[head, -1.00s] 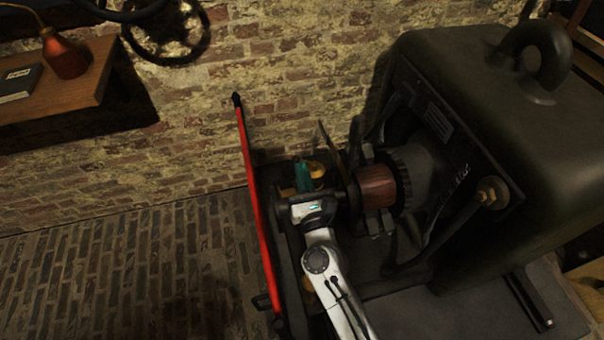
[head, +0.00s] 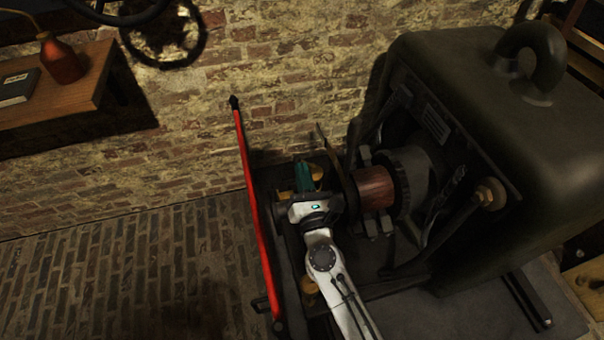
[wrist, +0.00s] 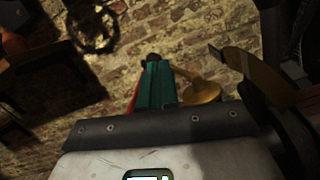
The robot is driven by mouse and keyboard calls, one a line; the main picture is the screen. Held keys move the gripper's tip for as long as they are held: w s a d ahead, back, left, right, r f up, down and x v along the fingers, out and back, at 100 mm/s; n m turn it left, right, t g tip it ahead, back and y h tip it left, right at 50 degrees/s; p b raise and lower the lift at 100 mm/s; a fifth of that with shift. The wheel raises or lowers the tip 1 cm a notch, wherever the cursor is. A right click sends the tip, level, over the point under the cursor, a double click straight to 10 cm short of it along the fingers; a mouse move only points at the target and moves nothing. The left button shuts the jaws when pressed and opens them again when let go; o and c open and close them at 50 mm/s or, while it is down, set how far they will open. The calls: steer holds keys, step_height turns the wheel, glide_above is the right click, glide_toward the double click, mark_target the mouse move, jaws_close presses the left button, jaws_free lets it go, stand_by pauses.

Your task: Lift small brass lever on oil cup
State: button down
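My gripper (head: 303,176) has teal fingers and points away from my body, among brass parts at the near end of the machine. In the wrist view the fingers (wrist: 156,84) stand close together, with a dark tip at their far end. A round brass piece on a short brass arm (wrist: 200,92), perhaps part of the oil cup, is just right of the fingers. In the head view a brass part (head: 317,170) shows right of the fingers. The small lever cannot be told apart. Whether the fingers touch or hold anything is hidden.
A red bar (head: 256,210) rises close left of my gripper. A copper-coloured drum (head: 376,188) and the large dark machine housing (head: 480,110) are to the right. A wooden shelf (head: 85,85) holds a red bottle (head: 63,62). The brick floor at left is clear.

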steer(key=shift+w+d+r+m+h+p, duration=0.1)
steer(key=shift+d+r+m+h, duration=0.2)
steer(key=shift+m, duration=0.7)
steer(key=shift+w+d+r+m+h+p, duration=0.1)
steer(key=shift+d+r+m+h+p, duration=0.15)
steer(key=shift+m, duration=0.75)
steer(key=shift+w+d+r+m+h, duration=0.1)
steer(key=shift+d+r+m+h, duration=0.2)
steer(key=shift+m, duration=0.7)
steer(key=shift+s+d+f, duration=0.1)
steer(key=shift+s+f, duration=0.05)
